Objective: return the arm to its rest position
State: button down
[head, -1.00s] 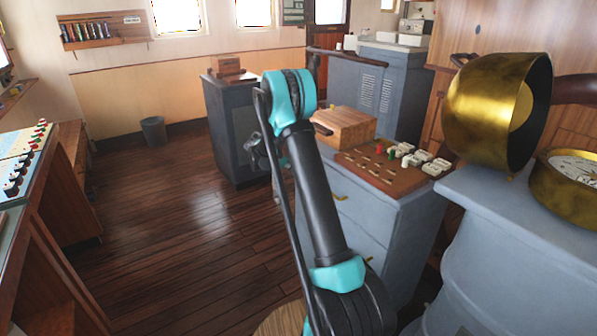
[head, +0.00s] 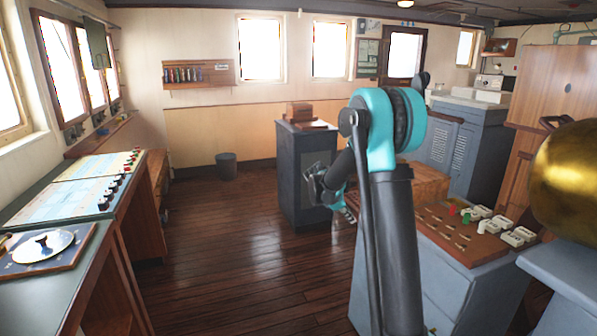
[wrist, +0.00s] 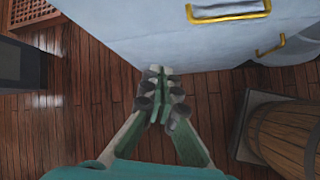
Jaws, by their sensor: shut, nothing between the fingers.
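My arm rises from the bottom of the head view, bends at a teal joint and folds down to the left. My gripper (wrist: 162,92) shows in the wrist view with its fingertips together and nothing between them. It hangs above the wooden floor (wrist: 85,110), beside the grey cabinet (wrist: 150,30) with brass handles. In the head view the gripper (head: 345,214) is small and partly hidden by my arm, in front of the dark pedestal.
The grey cabinet carries a board of switches (head: 462,238) and a wooden box (head: 428,184). A brass instrument (head: 570,180) stands at the right. A wooden barrel (wrist: 290,135) stands near the cabinet in the wrist view. A console (head: 75,190) lines the left; floor between is open.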

jog(key=s+a+f+m+y, duration=0.1)
jog(key=s+m, duration=0.5)
jog(key=s, duration=0.6)
jog(key=s+a+f+m+t+y, duration=0.1)
jog(key=s+m, duration=0.4)
jog(key=s, duration=0.7)
jog(key=s+a+f+m+y, duration=0.2)
jog(key=s+m, duration=0.4)
jog(key=s, duration=0.6)
jog(key=f+y, duration=0.1)
jog(key=y, duration=0.1)
jog(key=shift+s+m+y, duration=0.2)
jog(key=shift+m+y, duration=0.1)
jog(key=shift+y, duration=0.1)
jog(key=shift+w+d, duration=0.1)
jog(key=shift+d, duration=0.05)
